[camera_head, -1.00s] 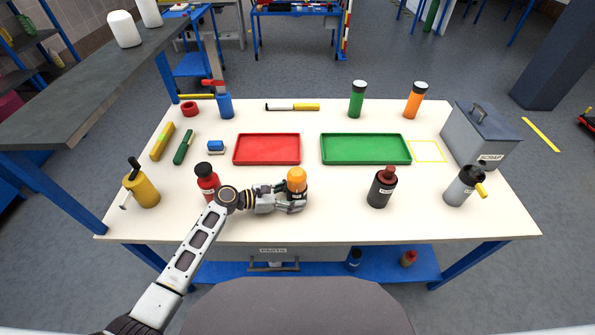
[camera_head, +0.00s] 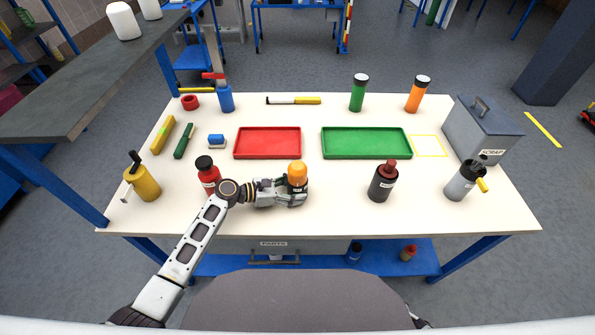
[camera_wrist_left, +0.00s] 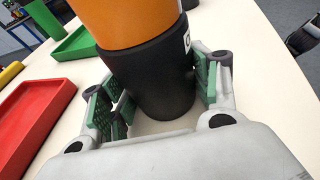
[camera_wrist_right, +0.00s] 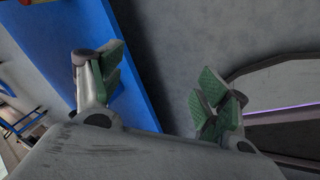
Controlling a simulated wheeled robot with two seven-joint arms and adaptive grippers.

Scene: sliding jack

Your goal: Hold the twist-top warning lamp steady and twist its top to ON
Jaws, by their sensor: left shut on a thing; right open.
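The warning lamp (camera_head: 297,176) stands upright near the front middle of the table, with an orange top and a dark body. In the left wrist view its black body (camera_wrist_left: 152,75) stands between the green finger pads, with the orange top (camera_wrist_left: 125,20) above them. My left gripper (camera_head: 292,195) is shut on the lamp's body from the left. The lamp's far side is hidden. My right gripper (camera_wrist_right: 162,90) is open and empty in the right wrist view, low beside a blue surface and grey floor. It is not clearly visible in the head view.
A red bottle (camera_head: 207,176) stands close to my left arm. A dark red-topped bottle (camera_head: 383,181) stands right of the lamp. Red (camera_head: 267,156) and green (camera_head: 366,157) trays lie behind.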

